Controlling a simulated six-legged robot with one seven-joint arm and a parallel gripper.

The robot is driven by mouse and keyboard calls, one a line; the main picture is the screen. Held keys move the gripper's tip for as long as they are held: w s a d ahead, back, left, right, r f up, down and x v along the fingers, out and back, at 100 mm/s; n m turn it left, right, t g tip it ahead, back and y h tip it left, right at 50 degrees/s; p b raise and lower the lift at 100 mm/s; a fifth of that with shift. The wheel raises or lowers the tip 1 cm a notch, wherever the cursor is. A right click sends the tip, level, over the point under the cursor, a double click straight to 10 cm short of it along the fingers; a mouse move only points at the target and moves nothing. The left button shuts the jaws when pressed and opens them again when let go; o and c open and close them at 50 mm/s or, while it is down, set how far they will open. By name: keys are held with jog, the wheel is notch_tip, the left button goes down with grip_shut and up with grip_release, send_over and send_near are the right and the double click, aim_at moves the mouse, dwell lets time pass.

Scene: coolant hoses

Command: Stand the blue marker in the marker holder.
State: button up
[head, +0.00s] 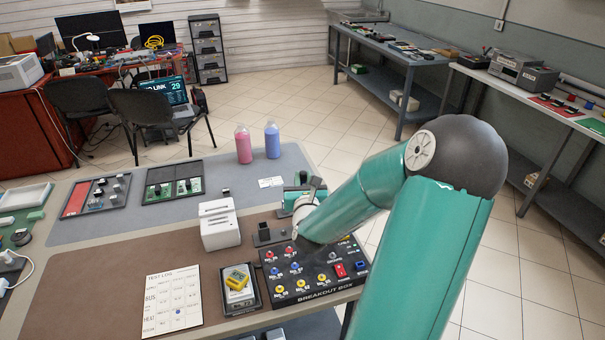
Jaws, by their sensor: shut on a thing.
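My gripper (308,190) is over the far right part of the bench, mostly hidden behind my own green forearm and wrist. Its fingertips and what they grip cannot be made out. I cannot pick out the blue marker in the head view. A small black block with an upright part (264,233) stands left of my wrist, behind the breakout box. A white slotted block (219,224) stands further left. I cannot tell which of these, if either, is the marker holder.
The breakout box (318,287) with knobs and jacks lies below my wrist. A yellow meter (237,279) and a test log sheet (172,303) lie to its left. Pink (243,144) and blue (272,140) bottles stand behind. The brown mat (95,265) has clear room on the left.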

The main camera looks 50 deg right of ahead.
jog(key=shift+a+r, duration=0.25)
jog(key=shift+s, duration=0.1)
jog(key=shift+d+f, duration=0.25)
jog(key=shift+d, duration=0.05)
jog(key=shift+w+a+f, duration=0.15)
jog(key=shift+w+f, duration=0.05)
jog(key=shift+s+a+f, duration=0.1)
jog(key=shift+s+f, duration=0.1)
jog(key=shift+f, duration=1.4)
jog(key=shift+w, duration=0.1)
